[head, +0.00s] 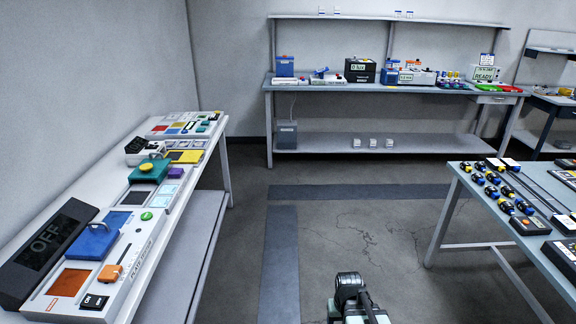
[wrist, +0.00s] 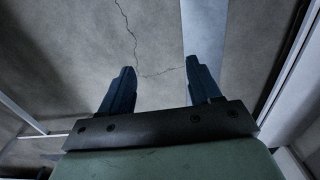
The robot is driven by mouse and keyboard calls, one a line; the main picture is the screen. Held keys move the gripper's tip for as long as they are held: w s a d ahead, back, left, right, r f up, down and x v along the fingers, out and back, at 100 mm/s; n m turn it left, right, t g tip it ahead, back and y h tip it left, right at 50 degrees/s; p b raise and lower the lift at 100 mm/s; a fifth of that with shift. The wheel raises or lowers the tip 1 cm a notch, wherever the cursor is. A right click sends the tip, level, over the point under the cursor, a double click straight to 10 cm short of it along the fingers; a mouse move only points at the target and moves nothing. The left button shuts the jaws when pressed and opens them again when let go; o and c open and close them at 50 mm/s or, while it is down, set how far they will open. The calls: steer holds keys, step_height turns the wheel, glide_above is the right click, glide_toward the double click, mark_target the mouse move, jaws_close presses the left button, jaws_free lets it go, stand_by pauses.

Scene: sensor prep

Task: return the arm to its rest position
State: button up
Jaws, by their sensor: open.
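My gripper (wrist: 160,80) shows in the wrist view with its two dark blue fingers spread wide apart. Nothing is between them, and bare grey floor shows beyond. In the head view, part of my arm (head: 352,296) shows at the bottom, right of centre, over open floor. The fingers cannot be made out in the head view.
A left bench (head: 207,170) carries a panel with an OFF display (head: 45,243) and coloured blocks. A back bench (head: 330,88) holds boxes and instruments. A right table (head: 456,178) carries several small blue-and-yellow parts. The floor (head: 350,215) between them is clear.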

steer(key=s+f+g, duration=0.3)
steer(key=s+f, duration=0.7)
steer(key=s, duration=0.5)
steer(key=s+f+g, duration=0.3)
steer(key=s+f, duration=0.7)
steer(key=s, duration=0.4)
steer(key=shift+s+d+f+g, duration=0.15)
steer(key=shift+s+f+g, duration=0.15)
steer(key=shift+s+g, duration=0.1)
steer(key=shift+w, duration=0.1)
stand_by(0.4)
